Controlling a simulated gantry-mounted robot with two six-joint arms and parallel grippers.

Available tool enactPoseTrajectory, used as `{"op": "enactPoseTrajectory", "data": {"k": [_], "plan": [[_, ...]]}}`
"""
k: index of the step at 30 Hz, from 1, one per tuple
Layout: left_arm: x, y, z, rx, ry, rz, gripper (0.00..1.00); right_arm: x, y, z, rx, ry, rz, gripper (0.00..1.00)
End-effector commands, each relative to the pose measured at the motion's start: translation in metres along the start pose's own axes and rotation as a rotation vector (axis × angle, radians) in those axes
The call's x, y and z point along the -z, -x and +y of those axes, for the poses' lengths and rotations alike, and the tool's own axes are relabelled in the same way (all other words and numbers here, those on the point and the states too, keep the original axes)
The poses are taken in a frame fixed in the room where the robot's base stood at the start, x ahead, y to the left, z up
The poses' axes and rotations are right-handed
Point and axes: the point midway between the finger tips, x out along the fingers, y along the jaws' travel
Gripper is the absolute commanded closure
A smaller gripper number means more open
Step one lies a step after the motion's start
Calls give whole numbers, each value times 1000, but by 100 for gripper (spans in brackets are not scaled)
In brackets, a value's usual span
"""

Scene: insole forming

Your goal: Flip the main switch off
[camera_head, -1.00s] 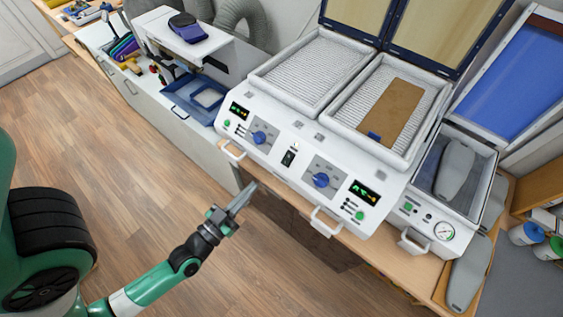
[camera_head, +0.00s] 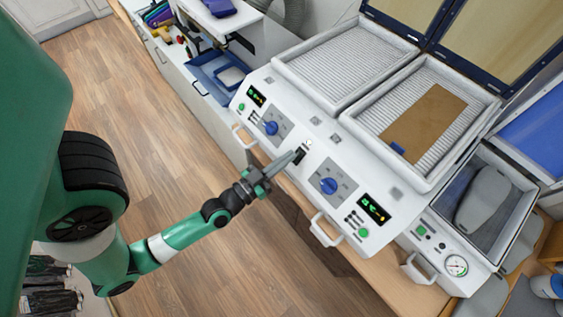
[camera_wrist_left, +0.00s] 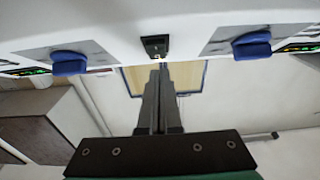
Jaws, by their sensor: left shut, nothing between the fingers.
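The main switch (camera_head: 300,156) is a small black rocker in the middle of the white heating machine's front panel (camera_head: 312,178), between two blue knobs. It also shows in the left wrist view (camera_wrist_left: 155,46), just beyond my fingertips. My left gripper (camera_head: 296,156) is shut and empty. Its tips are at or very near the switch and partly cover it in the head view; I cannot tell whether they touch. In the left wrist view the closed fingers (camera_wrist_left: 159,72) point at the switch. The green displays (camera_head: 374,208) on the panel are lit. My right gripper is not in view.
The left blue knob (camera_head: 270,128) and right blue knob (camera_head: 329,186) flank the switch. White handles (camera_head: 324,232) stick out along the machine's front. A vacuum unit with a gauge (camera_head: 456,265) stands to the right. The floor in front is clear.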

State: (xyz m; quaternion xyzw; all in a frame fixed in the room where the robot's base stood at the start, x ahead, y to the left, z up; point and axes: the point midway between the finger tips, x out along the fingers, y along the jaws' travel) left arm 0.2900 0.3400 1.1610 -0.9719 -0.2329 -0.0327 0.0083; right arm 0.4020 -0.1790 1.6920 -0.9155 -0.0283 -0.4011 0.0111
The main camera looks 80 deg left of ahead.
Motion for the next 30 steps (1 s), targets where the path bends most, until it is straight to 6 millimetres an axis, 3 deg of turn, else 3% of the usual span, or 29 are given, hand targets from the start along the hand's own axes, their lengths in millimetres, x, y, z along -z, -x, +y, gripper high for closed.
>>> {"op": "enactPoseTrajectory", "data": {"k": [3,23,30], "plan": [[-10,-2,-1,3,1,1,100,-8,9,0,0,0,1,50],[-12,-8,-1,3,1,-4,100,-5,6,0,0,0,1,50],[8,-3,0,0,0,-4,100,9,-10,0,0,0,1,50]]}}
